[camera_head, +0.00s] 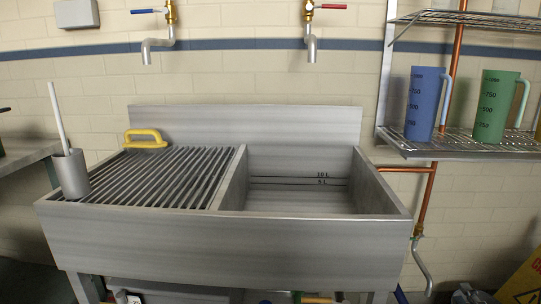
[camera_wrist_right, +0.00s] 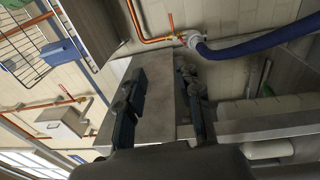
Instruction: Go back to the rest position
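My right gripper (camera_wrist_right: 162,82) shows in the right wrist view. Its two dark fingers stand apart with nothing between them, so it is open and empty. A grey metal surface lies beyond the fingers in that view, and I cannot tell how far away it is. I cannot make out either gripper in the head view. My left gripper is not in view. The steel sink (camera_head: 230,240) stands ahead, with a ribbed drainboard on its left and an empty basin (camera_head: 298,200) on its right, marked 5 L and 10 L.
A yellow-handled item (camera_head: 145,138) and a grey cup with a brush (camera_head: 70,172) sit on the drainboard. Blue (camera_head: 424,105) and green (camera_head: 495,108) jugs stand on the right wire shelf (camera_head: 465,148). Two taps hang above. A blue hose (camera_wrist_right: 255,50) and copper pipes show near the wrist.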

